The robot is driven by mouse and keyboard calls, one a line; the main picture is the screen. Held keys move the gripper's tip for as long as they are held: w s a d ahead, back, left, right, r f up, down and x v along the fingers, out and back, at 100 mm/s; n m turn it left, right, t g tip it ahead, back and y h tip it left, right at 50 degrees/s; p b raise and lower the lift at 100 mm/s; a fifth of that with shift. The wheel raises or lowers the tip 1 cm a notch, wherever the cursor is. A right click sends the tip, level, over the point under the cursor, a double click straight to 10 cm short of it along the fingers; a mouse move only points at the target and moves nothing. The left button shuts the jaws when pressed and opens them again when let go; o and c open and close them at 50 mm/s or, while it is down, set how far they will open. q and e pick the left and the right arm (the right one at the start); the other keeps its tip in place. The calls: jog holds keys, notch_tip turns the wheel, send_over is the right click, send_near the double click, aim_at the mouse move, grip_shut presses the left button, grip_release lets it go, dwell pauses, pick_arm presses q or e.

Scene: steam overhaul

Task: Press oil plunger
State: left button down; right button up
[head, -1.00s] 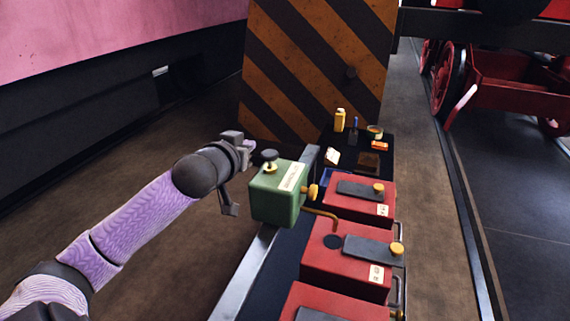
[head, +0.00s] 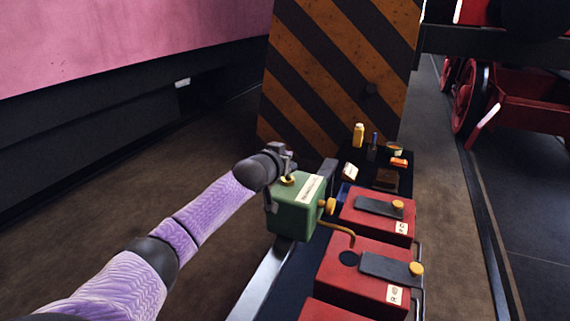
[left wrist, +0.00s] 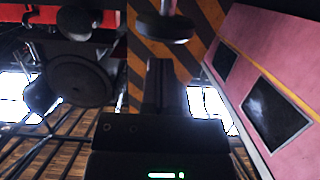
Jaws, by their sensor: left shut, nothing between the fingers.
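The green oil box (head: 292,222) with a white label stands on the left edge of the bench in the head view. A brass collar (head: 288,181) shows on its top. My left gripper (head: 284,158) is over the box top, shut and empty, and hides the plunger's black knob there. In the left wrist view, the dark round plunger knob (left wrist: 163,27) and its pale rod show at the top, close to my shut fingers (left wrist: 162,68). I cannot tell whether they touch. My right gripper is not in view.
Red boxes (head: 365,262) with brass knobs line the bench right of the green box. A brass pipe (head: 342,228) runs from it. A yellow bottle (head: 358,135) and small items stand farther back, before a striped panel (head: 330,80).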

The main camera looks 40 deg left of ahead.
pick_arm(q)
jog(key=shift+f, duration=0.65)
notch_tip(320, 180, down, 3)
jog(key=shift+b, duration=0.6)
jog(key=shift+r, duration=0.1)
notch_tip(320, 180, up, 5)
jog(key=p, duration=0.5)
jog(key=shift+r+p, duration=0.2)
jog(key=shift+p, duration=0.15)
jog(key=f+p+v, duration=0.1)
jog(key=v, duration=0.8)
jog(key=shift+s+d, duration=0.2)
jog(key=shift+s, duration=0.3)
